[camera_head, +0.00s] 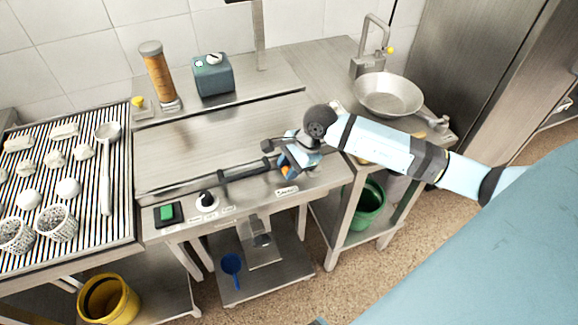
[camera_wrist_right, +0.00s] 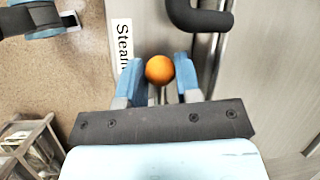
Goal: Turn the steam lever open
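The label "Steam" (camera_wrist_right: 122,43) is on the front of the counter in the right wrist view; a small label also shows in the head view (camera_head: 287,190). Beside it is an orange round knob (camera_wrist_right: 160,69), taken as the steam lever's end; its stem is mostly hidden. My right gripper (camera_wrist_right: 159,80) has its blue fingers on both sides of the knob, with no clear gap. In the head view my right gripper (camera_head: 287,166) is at the front right of the steel unit, and orange shows between its fingers. My left gripper is not clearly seen.
A dark bar handle (camera_head: 245,174) runs along the front edge close to the right gripper. A black dial (camera_head: 207,200) and green switch (camera_head: 167,212) are further left. A steel bowl (camera_head: 388,95) stands behind my right arm. A green bucket (camera_head: 368,205) is below.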

